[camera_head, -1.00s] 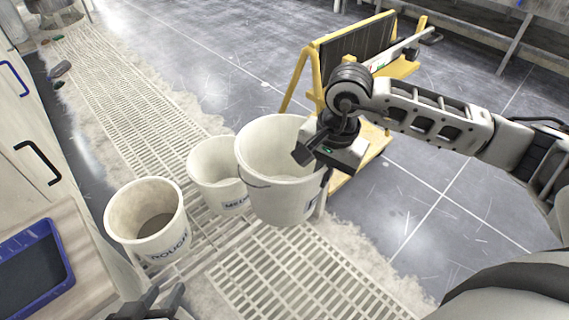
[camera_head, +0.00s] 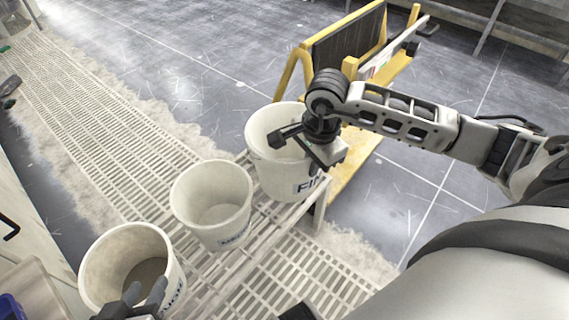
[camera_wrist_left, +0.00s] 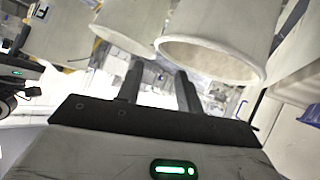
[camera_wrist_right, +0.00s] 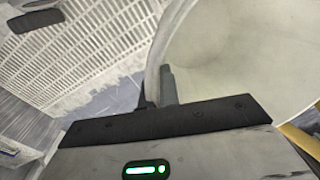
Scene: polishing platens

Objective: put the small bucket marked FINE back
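The white bucket marked FINE (camera_head: 265,165) is at the right end of a row of buckets, its label partly hidden. My right gripper (camera_head: 285,137) is shut on its rim; the right wrist view shows the fingers (camera_wrist_right: 158,88) close together on either side of the bucket wall (camera_wrist_right: 225,70). The bucket looks nearly upright; I cannot tell whether its base touches the grating. My left gripper (camera_head: 143,292) is empty, its fingers apart in the left wrist view (camera_wrist_left: 160,88). In the head view it overlaps the bucket marked ROUGH (camera_head: 100,270).
The bucket marked MEDIUM (camera_head: 200,225) stands between the ROUGH and FINE buckets. Pale floor grating (camera_head: 90,115) runs along the row. A yellow stand (camera_head: 292,70) with a dark panel is close behind the FINE bucket. Open grey floor (camera_head: 220,50) lies beyond.

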